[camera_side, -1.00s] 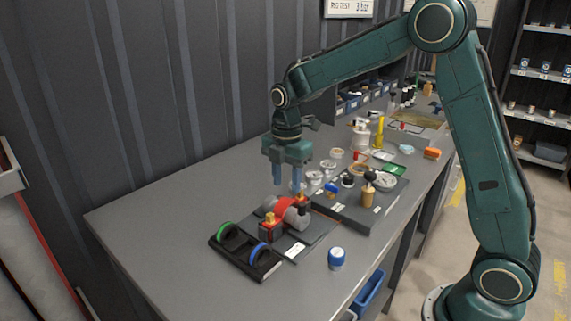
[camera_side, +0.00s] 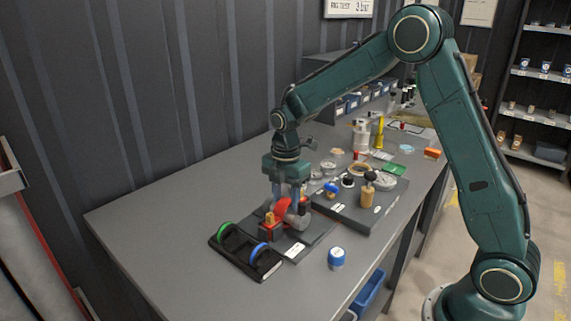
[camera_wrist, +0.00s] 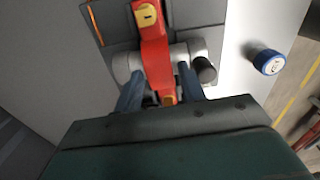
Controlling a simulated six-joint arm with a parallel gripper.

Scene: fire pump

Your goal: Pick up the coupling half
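A red and grey assembly with brass-coloured parts (camera_side: 268,228) sits on a dark mat on the bench. In the wrist view it shows as a red arm (camera_wrist: 154,48) with yellow pieces, crossing a grey cylinder (camera_wrist: 124,66). I cannot tell for certain which piece is the coupling half. My gripper (camera_side: 286,205) points down over the assembly. In the wrist view its blue-grey fingers (camera_wrist: 160,72) are apart, one on each side of the red arm. I see no clear contact. The lower part of the assembly is partly hidden by the gripper.
A black holder with a green and a blue ring (camera_side: 232,255) stands in front. A blue-capped jar (camera_side: 336,258) is to the right; it also shows in the wrist view (camera_wrist: 266,62). A dark tray (camera_side: 350,213) with small parts lies behind. The bench's left side is clear.

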